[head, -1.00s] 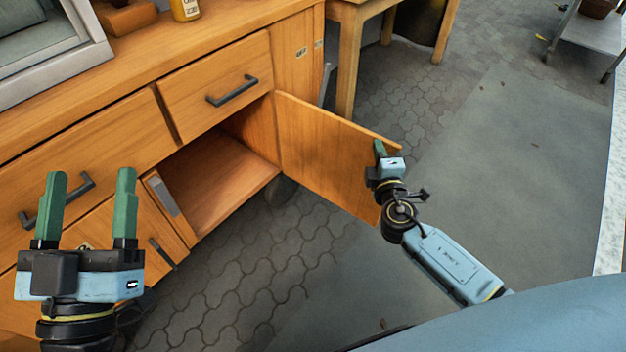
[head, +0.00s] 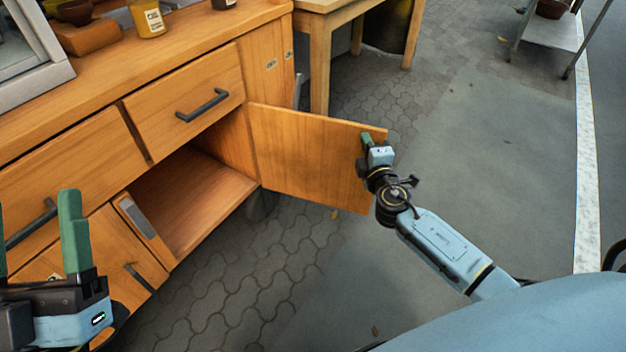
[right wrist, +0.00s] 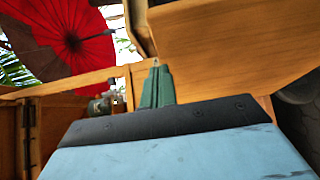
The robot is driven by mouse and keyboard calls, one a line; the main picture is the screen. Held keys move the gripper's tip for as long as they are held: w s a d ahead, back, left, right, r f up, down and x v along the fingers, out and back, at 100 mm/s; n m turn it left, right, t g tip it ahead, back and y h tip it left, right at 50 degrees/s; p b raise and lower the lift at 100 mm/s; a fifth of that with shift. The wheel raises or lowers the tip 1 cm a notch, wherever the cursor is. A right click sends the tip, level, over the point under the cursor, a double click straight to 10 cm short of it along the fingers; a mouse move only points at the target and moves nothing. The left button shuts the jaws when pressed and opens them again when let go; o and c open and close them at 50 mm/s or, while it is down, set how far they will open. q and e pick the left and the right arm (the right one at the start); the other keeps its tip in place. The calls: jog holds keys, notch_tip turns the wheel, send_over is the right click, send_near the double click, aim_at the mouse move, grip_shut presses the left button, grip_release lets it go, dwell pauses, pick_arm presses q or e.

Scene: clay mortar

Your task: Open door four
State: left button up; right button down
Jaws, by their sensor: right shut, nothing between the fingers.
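A wooden cabinet door (head: 308,155) stands swung wide open from the cabinet's lower right compartment (head: 190,200), whose inside shows bare. My right gripper (head: 367,142) is at the door's free outer edge, its green fingers closed together with nothing between them. In the right wrist view the shut fingers (right wrist: 157,85) show in front of wooden panels; whether they touch the door I cannot tell. My left gripper (head: 36,235) is at the lower left, partly cut off by the frame, with its fingers apart and empty. No number is readable on the open door.
A closed drawer with a dark handle (head: 202,105) sits above the open compartment. A closed lower door with a handle (head: 140,279) is left of it. A yellow bottle (head: 148,18) stands on the cabinet top. A wooden table (head: 322,50) is behind.

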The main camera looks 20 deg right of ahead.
jog(key=shift+a, duration=0.15)
pick_arm(q)
jog(key=shift+w+d+f+g+p, duration=0.15)
jog(key=shift+d+f+g+p, duration=0.3)
jog(key=shift+g, duration=0.35)
pick_arm(e)
jog(key=d+v, duration=0.1)
jog(key=v, duration=1.2)
jog(key=shift+s, duration=0.2)
jog(key=shift+d+r, duration=0.1)
